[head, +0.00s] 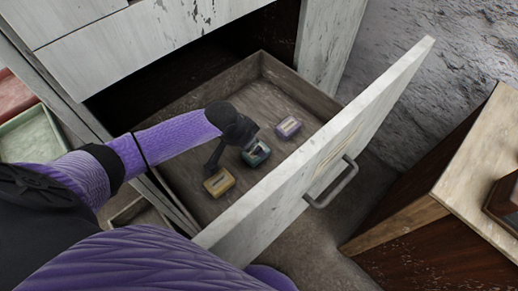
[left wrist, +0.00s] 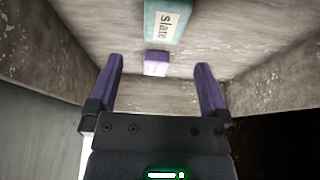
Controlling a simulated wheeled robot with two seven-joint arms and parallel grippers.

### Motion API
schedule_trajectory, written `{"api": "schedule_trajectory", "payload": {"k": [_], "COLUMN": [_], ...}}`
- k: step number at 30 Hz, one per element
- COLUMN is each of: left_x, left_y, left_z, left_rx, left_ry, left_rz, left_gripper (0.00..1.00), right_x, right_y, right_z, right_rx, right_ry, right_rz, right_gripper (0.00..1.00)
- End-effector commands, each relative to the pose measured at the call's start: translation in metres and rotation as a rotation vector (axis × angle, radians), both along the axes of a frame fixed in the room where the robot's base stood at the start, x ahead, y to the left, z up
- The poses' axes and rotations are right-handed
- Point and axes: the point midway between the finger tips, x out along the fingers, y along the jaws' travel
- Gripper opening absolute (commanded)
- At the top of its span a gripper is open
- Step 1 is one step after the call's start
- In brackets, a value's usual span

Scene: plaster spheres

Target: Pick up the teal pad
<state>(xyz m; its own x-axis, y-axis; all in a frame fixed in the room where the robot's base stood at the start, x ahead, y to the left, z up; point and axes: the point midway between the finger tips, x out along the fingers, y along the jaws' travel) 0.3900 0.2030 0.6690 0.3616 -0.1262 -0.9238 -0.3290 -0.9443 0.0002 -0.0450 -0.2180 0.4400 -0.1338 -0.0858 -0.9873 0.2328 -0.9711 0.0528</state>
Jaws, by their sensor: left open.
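The teal pad (head: 258,155) lies in an open drawer, between a yellow pad (head: 218,182) and a purple pad (head: 288,127). My left gripper (head: 231,158) reaches into the drawer from the left and partly covers the teal pad in the head view. In the left wrist view the teal pad (left wrist: 166,18) is at the top edge, cut off, with a label reading "slate". The purple pad (left wrist: 156,63) shows between the fingers. My left gripper (left wrist: 159,62) is open, with nothing held between its fingers. My right gripper is not in view.
The drawer (head: 265,72) has raised walls around the pads and a tall front panel with a handle (head: 332,183). The cabinet (head: 150,38) stands above and behind it. A wooden piece of furniture (head: 445,200) is at the right. Green and red trays (head: 28,136) are at the left.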

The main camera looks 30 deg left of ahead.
Motion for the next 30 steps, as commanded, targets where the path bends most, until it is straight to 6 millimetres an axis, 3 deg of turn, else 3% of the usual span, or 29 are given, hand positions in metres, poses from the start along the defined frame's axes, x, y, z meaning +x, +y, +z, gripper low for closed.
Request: {"api": "schedule_trajectory", "payload": {"k": [1, 12, 18, 20, 30], "left_x": [0.003, 0.023, 0.026, 0.026, 0.025], "left_y": [-0.001, -0.003, -0.003, -0.003, -0.003], "left_z": [-0.018, -0.081, -0.076, -0.076, -0.076], "left_rx": [-0.001, 0.0, 0.001, 0.001, 0.001], "left_ry": [0.004, 0.005, -0.001, -0.001, 0.0], "left_rz": [0.0, 0.001, -0.001, -0.001, 0.0], "left_gripper": [1.0, 1.0, 1.0, 0.89, 0.17], "right_x": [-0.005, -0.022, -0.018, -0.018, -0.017], "right_y": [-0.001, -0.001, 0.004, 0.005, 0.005], "right_z": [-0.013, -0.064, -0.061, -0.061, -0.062], "right_rx": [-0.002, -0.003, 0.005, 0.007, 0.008], "right_ry": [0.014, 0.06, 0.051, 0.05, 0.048], "right_rz": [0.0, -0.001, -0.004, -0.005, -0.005], "right_gripper": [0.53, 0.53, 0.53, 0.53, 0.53]}}
